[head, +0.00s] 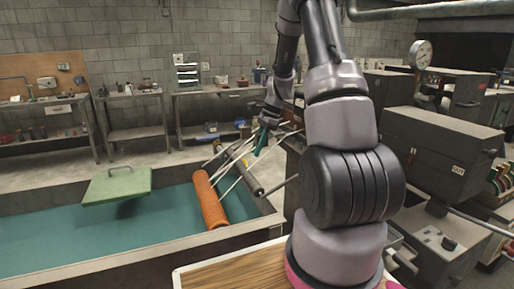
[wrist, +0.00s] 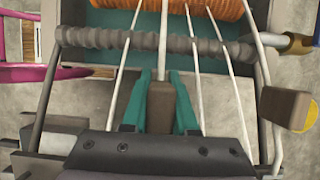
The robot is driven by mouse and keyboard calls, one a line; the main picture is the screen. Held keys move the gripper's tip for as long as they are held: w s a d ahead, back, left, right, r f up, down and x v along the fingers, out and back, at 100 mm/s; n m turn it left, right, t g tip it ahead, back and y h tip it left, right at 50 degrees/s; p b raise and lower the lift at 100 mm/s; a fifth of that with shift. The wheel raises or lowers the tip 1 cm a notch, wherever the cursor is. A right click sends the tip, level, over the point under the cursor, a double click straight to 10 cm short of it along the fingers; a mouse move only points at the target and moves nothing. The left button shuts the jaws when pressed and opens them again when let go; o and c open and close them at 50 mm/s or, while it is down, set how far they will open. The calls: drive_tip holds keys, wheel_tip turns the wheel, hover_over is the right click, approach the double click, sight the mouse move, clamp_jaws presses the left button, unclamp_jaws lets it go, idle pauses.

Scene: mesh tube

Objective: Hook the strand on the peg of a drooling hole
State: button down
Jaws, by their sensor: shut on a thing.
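My gripper (head: 264,138) is over the far right end of the water trough in the head view. In the wrist view its teal fingers (wrist: 162,78) are shut on a brown block-like handle (wrist: 159,108). A white strand (wrist: 165,38) runs up the picture in line with that handle; I cannot tell whether it is attached. Several other white strands (wrist: 202,75) run past both sides of the fingers. They reach the orange ribbed tube (head: 210,200), also at the top of the wrist view (wrist: 110,4). I cannot make out the drooling hole or its peg.
A grey ridged roller (wrist: 100,38) crosses ahead of the fingers. A brown block with a yellow end (wrist: 285,108) is at right. The teal-water trough (head: 130,255) has a green board (head: 117,185) above it. Dark machines (head: 440,150) stand right, benches (head: 215,90) behind.

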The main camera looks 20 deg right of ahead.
drive_tip(key=shift+f, duration=1.05)
idle(0.7)
drive_tip(key=c, duration=0.6)
unclamp_jaws()
drive_tip(key=v, duration=1)
drive_tip(key=shift+d+r, duration=0.15)
drive_tip(key=shift+r, duration=0.3)
drive_tip(key=s+a+r+n+t, duration=0.1)
drive_tip(key=s+a+r+n, duration=0.35)
drive_tip(key=r, duration=0.45)
drive_tip(key=s+a+r+n+t+h, duration=0.1)
drive_tip(key=s+a+r+n+t, duration=0.2)
drive_tip(key=s, duration=0.6)
drive_tip(key=s+a+r+n+t+h, duration=0.1)
drive_tip(key=s+a+r+n+t, duration=0.2)
drive_tip(key=s, duration=0.7)
wheel_tip(320, 180, up, 5)
drive_tip(key=a+n, duration=0.2)
drive_tip(key=n, duration=0.1)
drive_tip(key=shift+s+f+h, duration=0.15)
drive_tip(key=shift+h, duration=0.15)
